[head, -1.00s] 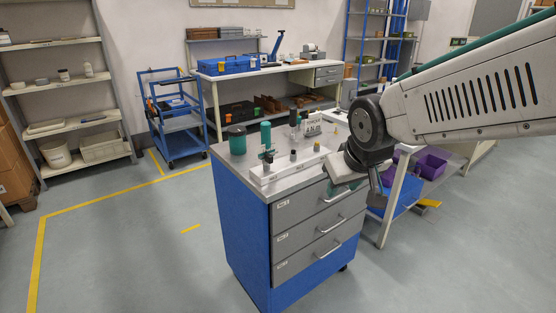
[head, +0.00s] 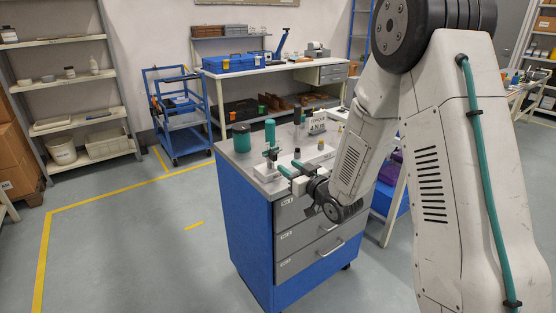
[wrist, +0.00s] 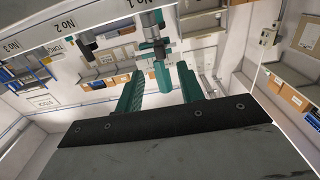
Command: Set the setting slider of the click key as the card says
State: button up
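A white base block (head: 268,186) on the blue and grey drawer cabinet carries several small upright devices. One, at its left end, has a teal body and a dark cross-shaped part (head: 270,155); it also shows in the wrist view (wrist: 155,45). I cannot tell which device is the click key. A white lettered piece (head: 317,122) stands behind; I cannot read it or tell if it is the card. My gripper (head: 288,172) is at the base's front edge by the teal device. In the wrist view its teal fingers (wrist: 160,88) are apart, with a teal part showing between them.
A green cylinder (head: 241,138) and a taller teal-topped one (head: 270,130) stand on the cabinet top. In the wrist view, the base edge bears labels "No 2" and "No 3". A blue trolley (head: 180,115) and white workbench (head: 270,70) stand behind.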

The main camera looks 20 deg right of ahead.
aim_at(276, 157)
jog(key=x, duration=0.7)
